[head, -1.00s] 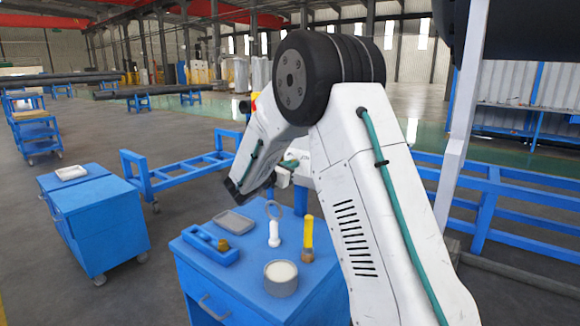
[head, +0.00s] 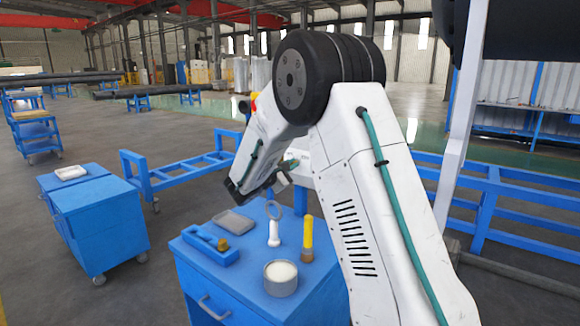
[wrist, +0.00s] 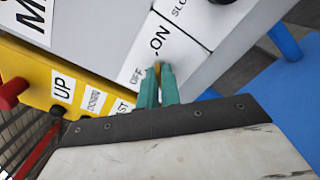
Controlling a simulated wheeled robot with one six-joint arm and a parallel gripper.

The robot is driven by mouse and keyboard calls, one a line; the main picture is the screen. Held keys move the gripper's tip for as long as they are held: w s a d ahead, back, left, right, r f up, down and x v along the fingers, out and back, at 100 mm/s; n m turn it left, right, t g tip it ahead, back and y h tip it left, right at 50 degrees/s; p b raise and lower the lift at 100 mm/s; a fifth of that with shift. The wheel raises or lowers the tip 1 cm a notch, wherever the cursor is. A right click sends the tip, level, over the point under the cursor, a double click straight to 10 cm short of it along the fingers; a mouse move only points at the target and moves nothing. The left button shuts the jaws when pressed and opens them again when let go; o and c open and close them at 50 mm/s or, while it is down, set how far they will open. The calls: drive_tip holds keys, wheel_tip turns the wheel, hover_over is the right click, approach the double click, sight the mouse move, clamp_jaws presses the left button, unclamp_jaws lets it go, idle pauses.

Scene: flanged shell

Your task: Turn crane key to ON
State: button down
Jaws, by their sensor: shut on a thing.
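In the wrist view, my gripper (wrist: 160,86) has its teal fingers close together at the grey control panel (wrist: 108,35). They are shut on the crane key (wrist: 157,66), of which only a small yellowish bit shows between the tips. The white ON label (wrist: 162,42) is just beyond the fingertips, and the OFF label (wrist: 137,74) is to their left. The fingers hide most of the key, so I cannot tell which way it points. In the head view, my arm hides most of the panel and the key.
A yellow pendant box (wrist: 62,82) with an UP label and a red button (wrist: 12,92) adjoins the panel at left. In the head view, a blue cabinet (head: 215,285) below my wrist carries a magnifier, a yellow-handled tool and a round tin. Blue frames stand behind.

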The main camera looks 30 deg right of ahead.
idle(0.4)
drive_tip(key=c, duration=1.6)
unclamp_jaws()
drive_tip(key=shift+a, duration=0.15)
drive_tip(key=v, duration=0.7)
drive_tip(key=shift+s+a, duration=0.1)
drive_tip(key=shift+a, duration=0.2)
